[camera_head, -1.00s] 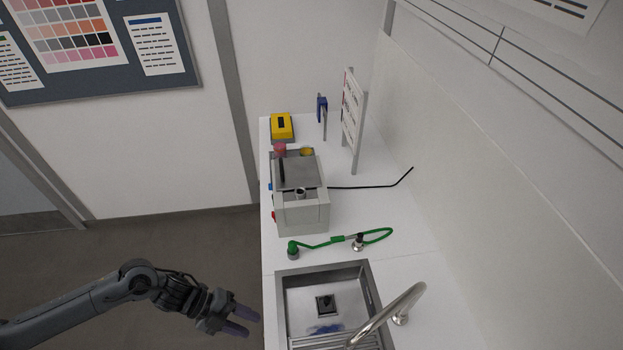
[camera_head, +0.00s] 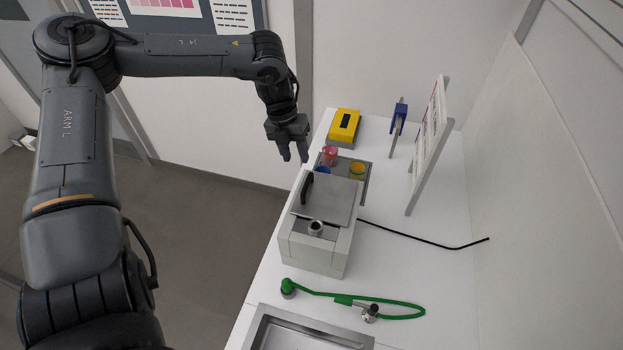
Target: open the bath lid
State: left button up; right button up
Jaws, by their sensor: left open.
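The bath (camera_head: 318,252) is a light grey box on the white counter. Its grey metal lid (camera_head: 335,196) lies shut on top, with a dark upright handle (camera_head: 307,187) at its left side. My right gripper is not in view.
Behind the bath, a tray holds a red jar (camera_head: 329,155), a yellow jar (camera_head: 357,170) and a partly hidden blue one (camera_head: 322,171). A yellow device (camera_head: 343,125), blue clamp stand (camera_head: 399,118) and white sign (camera_head: 430,135) stand farther back.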

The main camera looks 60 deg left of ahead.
aim_at(306, 183)
pick_arm(q)
jog(key=shift+w+d+f, duration=0.25)
jog(key=shift+w+f, duration=0.05)
jog(key=shift+f, duration=1.4)
jog(key=shift+w+d+f, duration=0.2)
jog(key=shift+w+f, duration=0.15)
jog(key=shift+f, duration=1.4)
jog(key=shift+w+d+f, duration=0.25)
jog(key=shift+w+f, duration=0.05)
jog(key=shift+f, duration=1.4)
grip_shut()
